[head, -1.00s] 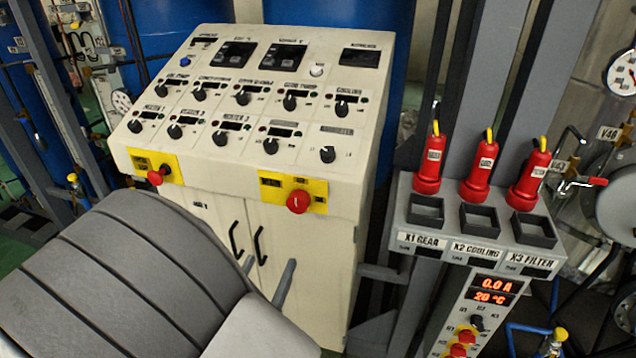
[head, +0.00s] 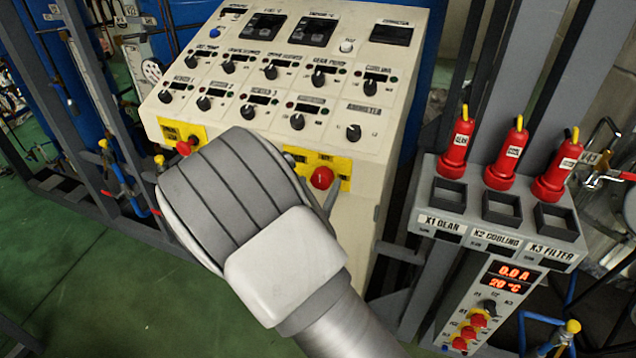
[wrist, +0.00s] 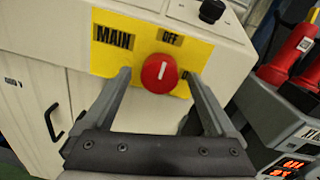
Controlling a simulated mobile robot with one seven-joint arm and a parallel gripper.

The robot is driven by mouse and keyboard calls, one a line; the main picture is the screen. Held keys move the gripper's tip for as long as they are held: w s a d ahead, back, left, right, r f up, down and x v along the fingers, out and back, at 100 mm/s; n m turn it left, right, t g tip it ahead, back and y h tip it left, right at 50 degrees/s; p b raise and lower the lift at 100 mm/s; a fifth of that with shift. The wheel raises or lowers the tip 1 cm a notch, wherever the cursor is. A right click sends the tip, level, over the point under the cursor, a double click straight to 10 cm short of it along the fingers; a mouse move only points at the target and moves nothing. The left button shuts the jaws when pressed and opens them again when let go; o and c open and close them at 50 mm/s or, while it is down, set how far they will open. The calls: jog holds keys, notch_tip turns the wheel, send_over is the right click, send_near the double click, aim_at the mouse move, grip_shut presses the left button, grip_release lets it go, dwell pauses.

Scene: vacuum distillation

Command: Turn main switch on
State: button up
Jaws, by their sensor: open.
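The main switch is a round red knob (wrist: 159,73) on a yellow plate (wrist: 112,57) marked MAIN, with OFF above it and a partly hidden ON label at its right. Its white mark stands nearly upright, towards OFF. In the head view the red knob (head: 322,177) shows just beyond my wrist, on the panel's front edge. My gripper (wrist: 160,78) is open in the wrist view, one finger on each side of the knob. I cannot tell whether the fingers touch it. In the head view my forearm and wrist hide most of the gripper.
The cream control panel (head: 385,75) carries several black knobs and displays. A second red button (head: 184,148) sits on a yellow plate at the left. Red plugs (head: 458,140) stand on a grey socket box (head: 440,232) at the right. Green floor (head: 90,270) is open at the left.

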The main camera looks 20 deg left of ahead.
jog(key=shift+w, duration=0.4)
jog(key=c, duration=1.4)
